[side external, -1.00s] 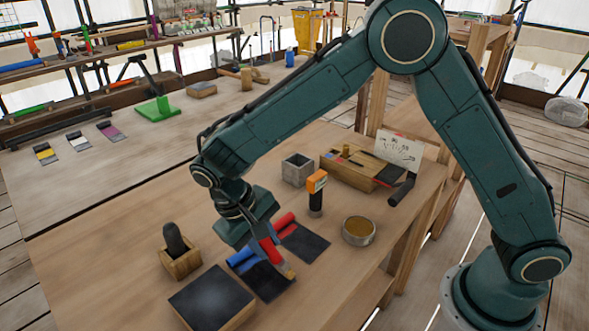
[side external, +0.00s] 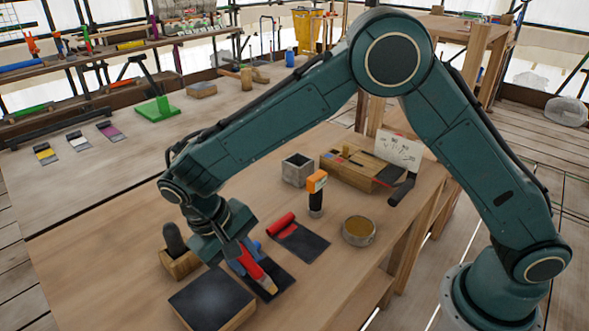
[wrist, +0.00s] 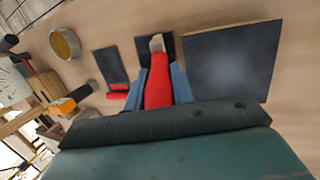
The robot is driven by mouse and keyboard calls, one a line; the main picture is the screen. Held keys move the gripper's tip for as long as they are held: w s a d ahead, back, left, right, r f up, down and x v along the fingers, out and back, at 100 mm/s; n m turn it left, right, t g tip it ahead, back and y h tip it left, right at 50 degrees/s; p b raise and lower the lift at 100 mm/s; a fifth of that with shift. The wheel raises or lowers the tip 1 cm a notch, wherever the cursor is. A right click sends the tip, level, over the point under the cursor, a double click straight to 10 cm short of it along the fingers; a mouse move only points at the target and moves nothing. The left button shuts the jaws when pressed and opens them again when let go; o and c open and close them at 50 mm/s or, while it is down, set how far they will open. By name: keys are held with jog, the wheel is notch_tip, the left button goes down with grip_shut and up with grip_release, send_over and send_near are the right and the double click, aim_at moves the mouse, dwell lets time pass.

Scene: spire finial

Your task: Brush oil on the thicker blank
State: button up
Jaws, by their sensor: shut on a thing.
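My gripper (wrist: 162,85) is shut on a red-handled brush (wrist: 157,92) with a pale tip. I cannot tell which is thicker. A round pot of amber liquid (side external: 358,231), perhaps the oil, stands to the right.
A dark-topped square block (side external: 212,298) lies close in front of my gripper. A wooden holder (side external: 182,266) with a dark rounded thing stands left. An orange-and-black upright tool (side external: 317,192), a grey open box (side external: 297,170) and a wooden tray (side external: 345,173) stand behind.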

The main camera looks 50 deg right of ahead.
jog(key=shift+d, duration=3.1)
notch_tip(320, 180, up, 8)
jog(key=shift+s, duration=0.2)
jog(key=shift+a, duration=0.1)
jog(key=shift+f, duration=0.55)
jog(key=shift+r, duration=0.55)
